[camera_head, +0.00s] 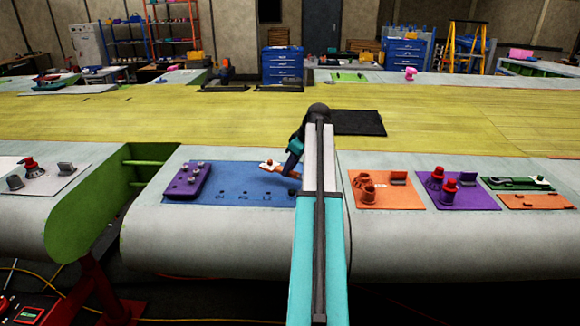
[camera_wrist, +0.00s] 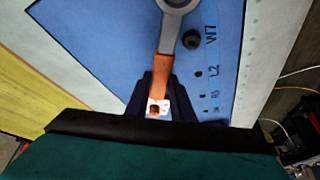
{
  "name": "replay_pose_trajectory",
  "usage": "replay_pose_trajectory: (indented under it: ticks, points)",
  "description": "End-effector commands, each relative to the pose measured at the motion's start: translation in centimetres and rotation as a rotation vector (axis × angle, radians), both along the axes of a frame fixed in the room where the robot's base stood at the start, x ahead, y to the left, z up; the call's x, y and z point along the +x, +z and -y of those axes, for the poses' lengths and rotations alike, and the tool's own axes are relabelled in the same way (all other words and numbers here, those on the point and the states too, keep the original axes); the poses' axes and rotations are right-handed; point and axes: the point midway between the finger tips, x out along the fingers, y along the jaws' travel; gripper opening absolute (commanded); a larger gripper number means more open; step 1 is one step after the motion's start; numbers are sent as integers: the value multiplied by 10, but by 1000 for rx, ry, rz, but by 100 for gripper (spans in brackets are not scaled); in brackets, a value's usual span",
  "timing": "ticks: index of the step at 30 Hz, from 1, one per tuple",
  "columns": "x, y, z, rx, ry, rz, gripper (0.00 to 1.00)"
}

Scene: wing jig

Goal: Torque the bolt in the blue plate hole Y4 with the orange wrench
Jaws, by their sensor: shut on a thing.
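The blue plate (camera_head: 225,188) lies on the wing's light grey edge, left of my arm in the head view. It also fills much of the wrist view (camera_wrist: 120,50), with dark holes and labels reading like "W7" and "L2". No Y4 label is readable. My gripper (camera_head: 287,168) is over the plate's right part, its dark jaws (camera_wrist: 158,98) shut on the orange wrench (camera_wrist: 163,65). The wrench's grey ring head (camera_wrist: 180,3) is cut off by the top edge. A dark round hole or bolt (camera_wrist: 191,39) shows beside it. Whether the ring surrounds a bolt cannot be told.
A purple holder (camera_head: 187,181) stands on the plate's left end. Right of my arm are an orange plate (camera_head: 385,200) and a purple plate (camera_head: 470,203), both bearing fittings. An open green wing section (camera_head: 95,205) lies left. The yellow-green wing surface (camera_head: 200,118) behind is mostly clear.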

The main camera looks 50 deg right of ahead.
Motion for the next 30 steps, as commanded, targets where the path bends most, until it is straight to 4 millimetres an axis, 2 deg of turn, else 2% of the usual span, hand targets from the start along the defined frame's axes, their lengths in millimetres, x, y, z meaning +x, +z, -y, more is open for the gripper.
replay_pose_trajectory:
  ticks: [10, 30]
  points:
    - [0, -19, 0, -1, 0, 1, 0]
    - [-1, -20, 1, -1, -2, 1, 0]
